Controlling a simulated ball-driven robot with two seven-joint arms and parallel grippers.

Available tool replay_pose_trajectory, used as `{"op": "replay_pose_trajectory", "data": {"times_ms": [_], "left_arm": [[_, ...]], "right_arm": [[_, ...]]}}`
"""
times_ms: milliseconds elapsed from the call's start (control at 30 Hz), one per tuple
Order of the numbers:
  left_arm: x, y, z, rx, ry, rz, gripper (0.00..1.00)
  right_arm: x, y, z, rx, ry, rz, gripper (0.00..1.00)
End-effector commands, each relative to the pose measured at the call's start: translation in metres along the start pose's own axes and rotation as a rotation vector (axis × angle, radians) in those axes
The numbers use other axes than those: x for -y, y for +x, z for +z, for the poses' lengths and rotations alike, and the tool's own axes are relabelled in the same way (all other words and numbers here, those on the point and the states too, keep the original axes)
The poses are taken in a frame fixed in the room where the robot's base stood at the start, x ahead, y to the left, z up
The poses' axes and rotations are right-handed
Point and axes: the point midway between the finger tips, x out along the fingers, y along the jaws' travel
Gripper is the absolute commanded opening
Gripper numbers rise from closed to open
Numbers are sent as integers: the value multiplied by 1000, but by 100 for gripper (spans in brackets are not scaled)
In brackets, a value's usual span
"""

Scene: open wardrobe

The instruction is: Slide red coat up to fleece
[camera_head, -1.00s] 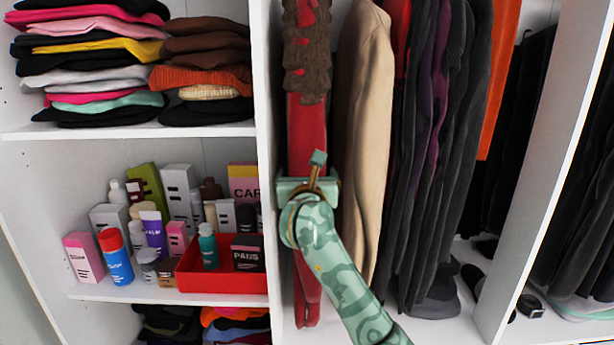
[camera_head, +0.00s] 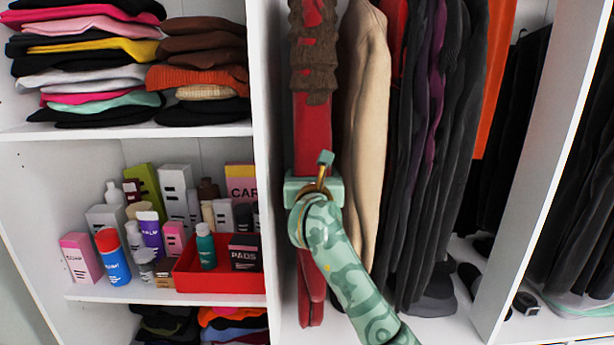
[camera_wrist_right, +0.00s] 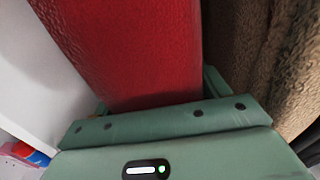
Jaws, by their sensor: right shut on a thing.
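The red coat (camera_head: 312,130) hangs at the left end of the open hanging bay. Brown fuzzy material with red patches (camera_head: 313,65) covers its upper part. My right gripper (camera_head: 314,188) is shut on the coat below mid-height. In the right wrist view the red coat (camera_wrist_right: 135,45) runs down between the jaws, and the fingertips are hidden. A tan garment, seemingly the fleece (camera_head: 365,120), hangs just right of the coat; a narrow dark gap shows between them lower down. Brown fuzzy cloth (camera_wrist_right: 275,60) is close to the gripper's right side. My left gripper is out of view.
A white upright panel (camera_head: 268,120) stands left of the coat, with a strip of free room between. Dark garments (camera_head: 420,170) hang close together right of the tan one. A red tray (camera_head: 220,282) and several bottles and boxes stand on the left shelf.

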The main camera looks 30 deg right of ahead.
Motion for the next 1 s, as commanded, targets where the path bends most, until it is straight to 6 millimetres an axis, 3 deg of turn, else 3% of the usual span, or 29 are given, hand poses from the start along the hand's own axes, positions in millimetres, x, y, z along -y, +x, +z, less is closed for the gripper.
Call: {"op": "replay_pose_trajectory", "data": {"times_ms": [633, 667, 733, 1000], "left_arm": [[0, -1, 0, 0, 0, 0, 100], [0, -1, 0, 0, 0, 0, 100], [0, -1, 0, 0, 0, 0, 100], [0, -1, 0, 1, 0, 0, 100]], "right_arm": [[21, 0, -1, -3, 10, -3, 18], [21, 0, -1, -3, 10, -3, 77], [21, 0, -1, -3, 9, -3, 97], [21, 0, 0, 0, 4, -4, 100]]}}
